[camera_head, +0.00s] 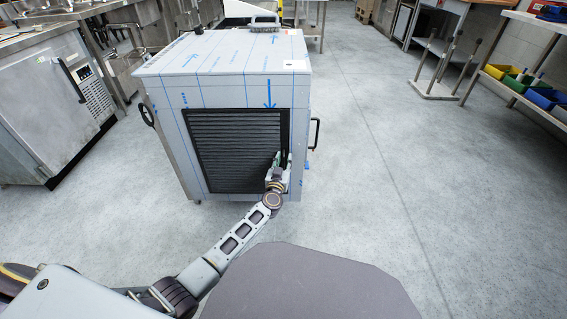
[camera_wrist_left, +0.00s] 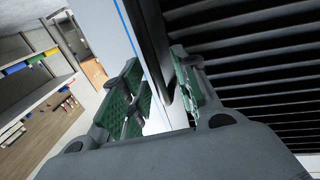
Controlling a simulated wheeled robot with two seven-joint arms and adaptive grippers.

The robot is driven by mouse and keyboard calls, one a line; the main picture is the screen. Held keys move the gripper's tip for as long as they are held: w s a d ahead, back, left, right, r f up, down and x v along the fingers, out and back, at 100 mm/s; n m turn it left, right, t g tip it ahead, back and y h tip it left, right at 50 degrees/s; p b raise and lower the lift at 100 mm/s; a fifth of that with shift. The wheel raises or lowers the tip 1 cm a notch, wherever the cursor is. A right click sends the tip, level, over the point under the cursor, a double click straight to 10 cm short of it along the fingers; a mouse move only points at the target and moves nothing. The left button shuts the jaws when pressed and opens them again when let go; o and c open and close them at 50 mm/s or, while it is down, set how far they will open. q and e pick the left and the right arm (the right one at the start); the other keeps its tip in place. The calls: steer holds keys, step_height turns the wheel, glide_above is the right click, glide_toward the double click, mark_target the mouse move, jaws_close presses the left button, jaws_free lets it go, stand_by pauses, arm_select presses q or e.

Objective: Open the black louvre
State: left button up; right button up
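The black louvre (camera_head: 235,148) is a slatted panel on the front of a steel cabinet with blue-lined film. It appears flush in its frame. My left gripper (camera_head: 281,160) is at the louvre's right edge, about mid-height to low. In the left wrist view, the louvre's slats (camera_wrist_left: 240,55) fill the right side. There the left gripper (camera_wrist_left: 158,82) has its two green-padded fingers apart, one over the steel border and one over the louvre's dark edge. A dark strip shows between them; whether they touch it I cannot tell. My right gripper is not in view.
The steel cabinet (camera_head: 225,52) has a dark handle (camera_head: 315,133) on its right side. A steel unit (camera_head: 45,105) stands at left. A shelf (camera_head: 525,85) with coloured bins and a workbench are at right. Grey floor (camera_head: 390,180) is clear to the cabinet's right.

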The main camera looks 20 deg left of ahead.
arm_select(q)
jaws_close()
stand_by(0.4)
steer(key=shift+s, duration=0.1)
